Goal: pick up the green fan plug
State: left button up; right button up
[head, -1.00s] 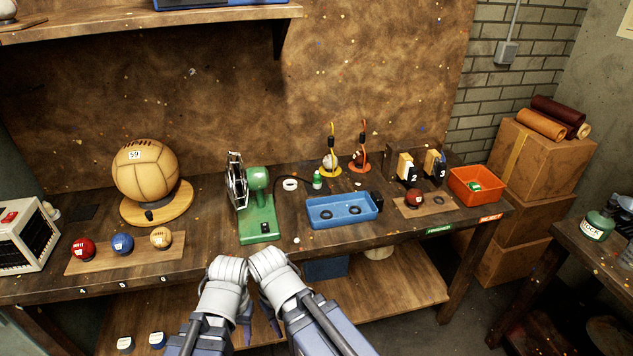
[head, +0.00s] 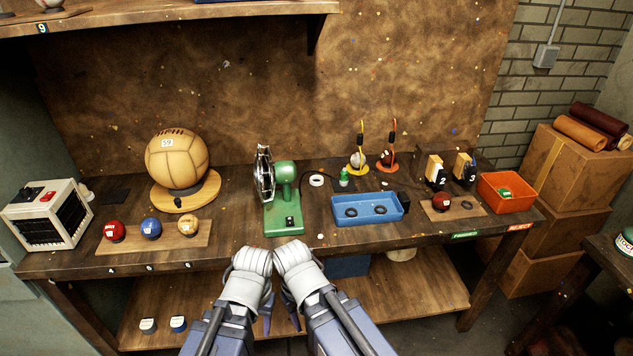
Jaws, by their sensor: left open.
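The green fan (head: 284,200) stands on the workbench near its middle, with its round dark grille facing left.
A large tan ball (head: 176,160) on a wooden stand is left of the fan. An orange bin (head: 507,204) stands at the right end. A heater-like box (head: 47,212) is far left.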

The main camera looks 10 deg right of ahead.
aim_at(343, 179)
jog(key=i+l+u, duration=0.2)
jog(key=i, duration=0.3)
jog(key=i+l+u, duration=0.2)
jog(key=i, duration=0.3)
